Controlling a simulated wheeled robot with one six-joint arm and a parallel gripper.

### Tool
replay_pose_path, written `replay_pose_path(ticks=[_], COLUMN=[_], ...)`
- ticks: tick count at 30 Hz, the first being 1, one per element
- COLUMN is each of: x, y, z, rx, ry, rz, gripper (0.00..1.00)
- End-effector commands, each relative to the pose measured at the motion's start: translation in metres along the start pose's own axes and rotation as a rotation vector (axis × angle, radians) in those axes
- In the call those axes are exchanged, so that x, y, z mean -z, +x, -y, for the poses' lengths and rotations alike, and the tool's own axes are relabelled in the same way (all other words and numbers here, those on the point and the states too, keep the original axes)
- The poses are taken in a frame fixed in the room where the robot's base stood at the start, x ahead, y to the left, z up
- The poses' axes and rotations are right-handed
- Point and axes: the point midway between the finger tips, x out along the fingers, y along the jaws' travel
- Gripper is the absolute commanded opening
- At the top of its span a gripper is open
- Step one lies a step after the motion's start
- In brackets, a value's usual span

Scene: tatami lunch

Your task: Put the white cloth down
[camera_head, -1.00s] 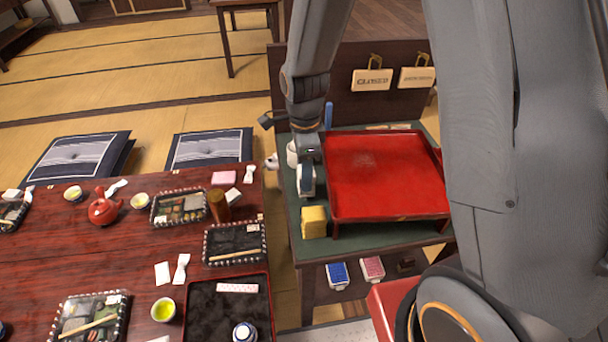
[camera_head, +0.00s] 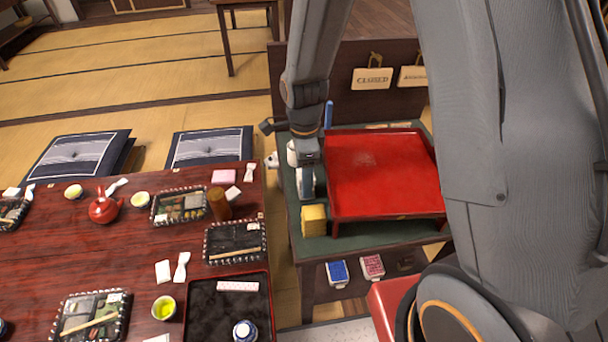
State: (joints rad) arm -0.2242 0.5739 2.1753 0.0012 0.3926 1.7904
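My gripper (camera_head: 306,186) points down over the left part of the green-topped side stand (camera_head: 345,243), just left of the red tray (camera_head: 375,190). Its fingers are small and seen from behind and above, so I cannot tell whether they are open or shut. I cannot make out a white cloth in or under them. A white rounded thing (camera_head: 292,154) shows partly behind my gripper, and a small white piece (camera_head: 272,160) sticks out to its left. I cannot tell whether either is cloth.
A yellow block (camera_head: 314,220) stands close in front of my gripper. A blue upright thing (camera_head: 328,114) is behind it. A dark panel with a "CLOSED" sign (camera_head: 371,79) backs the stand. The dining table (camera_head: 140,248) at left is crowded with trays and cups.

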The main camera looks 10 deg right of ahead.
Motion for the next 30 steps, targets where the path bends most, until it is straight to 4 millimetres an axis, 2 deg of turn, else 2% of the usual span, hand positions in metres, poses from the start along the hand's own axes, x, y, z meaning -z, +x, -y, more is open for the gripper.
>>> replay_pose_path(ticks=[8,15,21,25,30], x=[0.000,0.000,0.000,0.000,0.005], y=[-0.029,-0.075,-0.106,-0.117,-0.122], z=[0.001,0.002,0.002,0.001,-0.003], rx=[0.004,0.006,0.004,0.002,0.002], ry=[0.000,0.000,0.000,0.000,-0.049], rz=[0.001,0.001,0.001,0.001,0.000], gripper=[0.62,0.62,0.62,0.62,0.62])
